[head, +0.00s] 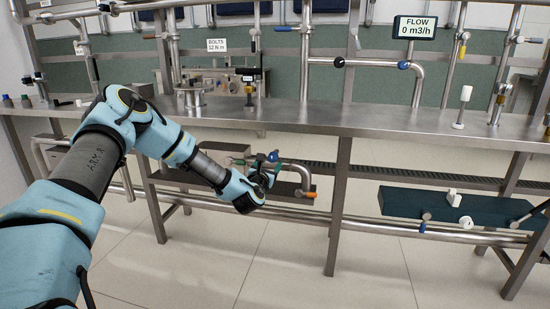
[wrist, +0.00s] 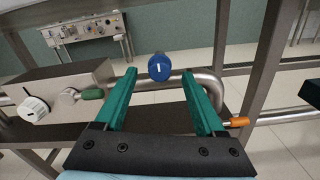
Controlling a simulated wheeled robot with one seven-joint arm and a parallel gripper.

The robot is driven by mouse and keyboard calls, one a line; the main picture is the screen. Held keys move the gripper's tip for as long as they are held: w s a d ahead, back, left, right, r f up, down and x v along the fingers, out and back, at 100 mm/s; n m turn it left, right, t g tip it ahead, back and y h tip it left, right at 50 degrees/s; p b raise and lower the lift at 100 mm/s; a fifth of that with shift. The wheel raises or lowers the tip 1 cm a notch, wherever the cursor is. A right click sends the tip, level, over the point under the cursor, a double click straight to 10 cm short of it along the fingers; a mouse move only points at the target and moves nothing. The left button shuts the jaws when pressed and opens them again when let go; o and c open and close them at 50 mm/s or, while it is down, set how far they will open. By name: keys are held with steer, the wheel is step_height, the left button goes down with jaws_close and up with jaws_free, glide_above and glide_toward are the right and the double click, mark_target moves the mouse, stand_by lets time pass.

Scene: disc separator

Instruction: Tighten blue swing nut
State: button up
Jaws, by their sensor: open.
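A round blue knob (wrist: 160,67) with a white mark faces me in the wrist view, in front of a bent steel pipe (wrist: 190,80); it looks like the blue swing nut. My gripper (wrist: 159,84) is open and empty, its two green fingers on either side of the knob in the picture. The knob appears just beyond the fingertips, and I cannot tell whether either finger touches it. In the head view my gripper (head: 265,174) is below the bench, beside the bent pipe (head: 304,176). A small blue spot (head: 273,156) by the fingers is probably the knob.
An orange-handled part (wrist: 236,122) lies just right of the right finger. A green-handled valve (wrist: 92,94) and a white knob (wrist: 34,108) are at left. The steel bench (head: 330,118) is above my gripper, with a bench leg (head: 339,200) to the right.

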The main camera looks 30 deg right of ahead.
steer(key=x, duration=0.8)
steer(key=shift+w, duration=0.2)
steer(key=shift+d, duration=0.15)
steer(key=shift+c, duration=0.2)
jaws_close()
